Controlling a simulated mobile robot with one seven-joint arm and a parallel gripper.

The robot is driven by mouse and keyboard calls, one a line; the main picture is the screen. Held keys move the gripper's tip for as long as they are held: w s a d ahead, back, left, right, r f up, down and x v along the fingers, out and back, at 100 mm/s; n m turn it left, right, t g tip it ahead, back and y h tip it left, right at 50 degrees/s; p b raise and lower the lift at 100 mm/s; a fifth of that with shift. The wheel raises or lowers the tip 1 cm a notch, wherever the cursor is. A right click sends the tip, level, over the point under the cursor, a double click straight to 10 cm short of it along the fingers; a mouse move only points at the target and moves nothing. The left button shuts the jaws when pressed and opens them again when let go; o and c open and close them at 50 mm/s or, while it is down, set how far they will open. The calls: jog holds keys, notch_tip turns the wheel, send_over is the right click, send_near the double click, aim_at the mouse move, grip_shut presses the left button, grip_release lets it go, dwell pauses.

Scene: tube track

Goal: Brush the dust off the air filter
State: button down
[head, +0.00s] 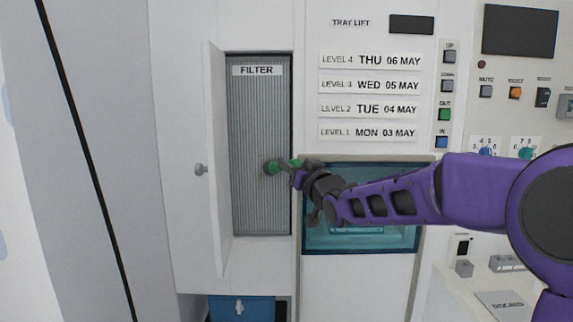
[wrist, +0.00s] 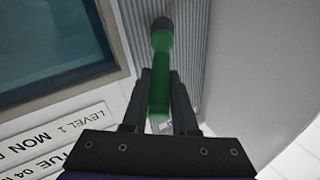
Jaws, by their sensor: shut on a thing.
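The air filter (head: 258,205) is a tall grey ribbed panel in a recess under a FILTER label. Its ribs also show in the wrist view (wrist: 185,12). The recess door (head: 218,150) stands open on the left. My gripper (head: 297,170) is shut on the green handle of a brush (head: 271,167). The brush (wrist: 161,70) points away from my gripper, with its dark bristle end at the filter's face, around mid-height. I cannot tell whether the bristles touch the ribs. No separate dust patch is clear on the visible ribs.
A teal-windowed tray bay (head: 410,235) lies right of the filter, behind my arm. Level labels (head: 370,85) and buttons (head: 445,114) are above it. The door knob (head: 200,169) sticks out at the left. A blue box (head: 240,308) is below the recess.

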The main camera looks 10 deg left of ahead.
jog(key=shift+w+d+p, duration=0.2)
jog(key=shift+d+p, duration=0.1)
jog(key=shift+d, duration=0.5)
jog(key=shift+a, duration=0.2)
jog(key=shift+s+a+b, duration=0.15)
jog(key=shift+a+b, duration=0.3)
jog(key=shift+b, duration=0.05)
jog(key=shift+s+a+b, duration=0.15)
jog(key=shift+a+b, duration=0.2)
jog(key=shift+a, duration=0.25)
jog(key=shift+s+a+b, duration=0.15)
jog(key=shift+a+b, duration=0.15)
jog(key=shift+a, duration=0.3)
jog(key=shift+d, duration=0.1)
jog(key=shift+w+d+p, duration=0.25)
jog(key=shift+d+p, duration=0.25)
jog(key=shift+d, duration=0.4)
jog(key=shift+w+d+p, duration=0.2)
jog(key=shift+d+p, duration=0.25)
jog(key=shift+d, duration=0.4)
